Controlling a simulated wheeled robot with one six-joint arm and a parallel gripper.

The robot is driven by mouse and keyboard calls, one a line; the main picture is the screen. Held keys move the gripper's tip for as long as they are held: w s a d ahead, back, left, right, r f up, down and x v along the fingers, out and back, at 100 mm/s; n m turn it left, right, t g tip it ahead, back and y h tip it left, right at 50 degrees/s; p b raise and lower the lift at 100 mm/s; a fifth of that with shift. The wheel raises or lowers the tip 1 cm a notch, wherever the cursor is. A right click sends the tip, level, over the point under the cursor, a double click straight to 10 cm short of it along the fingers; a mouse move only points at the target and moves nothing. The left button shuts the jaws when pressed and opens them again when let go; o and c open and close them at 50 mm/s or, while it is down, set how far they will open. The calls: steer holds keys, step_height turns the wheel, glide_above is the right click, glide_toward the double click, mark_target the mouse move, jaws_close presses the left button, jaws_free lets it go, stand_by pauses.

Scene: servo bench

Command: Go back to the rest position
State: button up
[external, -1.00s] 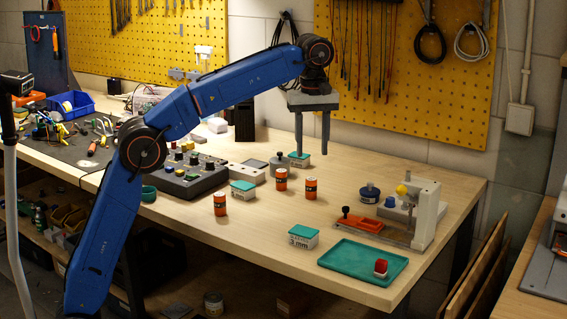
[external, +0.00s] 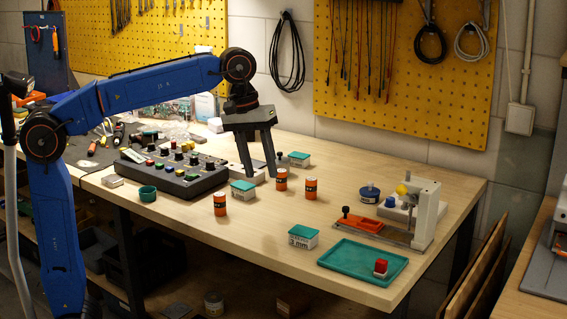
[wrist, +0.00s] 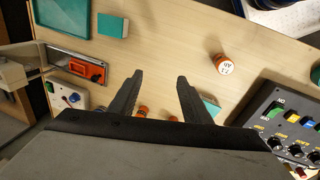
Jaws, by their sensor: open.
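The control box (external: 174,170) stands left of my gripper. Orange cans (external: 220,204) and teal-topped boxes (external: 303,237) stand around and in front. A green tray (external: 345,262) holds a red block (external: 380,267) at the front right. The bench between has free room.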

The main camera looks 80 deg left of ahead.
steer(key=s+d+f+m+t, duration=0.1)
steer(key=s+d+f+m, duration=0.15)
steer(key=s, duration=0.35)
steer(key=s+d+f+m+h, duration=0.1)
steer(key=s+d+f+m, duration=0.1)
steer(key=s+f, duration=0.3)
steer(key=s+d+f+m+t, duration=0.1)
steer(key=s+d+f+m, duration=0.15)
steer(key=s, duration=0.45)
steer(key=s+a+f+m+y, duration=0.1)
steer(key=s+a+f, duration=0.2)
steer(key=s+f, duration=0.4)
steer(key=s+a+f+m, duration=0.2)
steer(key=s+f, duration=0.5)
steer(key=f, duration=0.5)
steer(key=shift+a+m+t+y, duration=0.3)
steer(key=shift+a+y, duration=0.1)
steer(key=shift+a, duration=0.1)
steer(key=shift+o, duration=0.4)
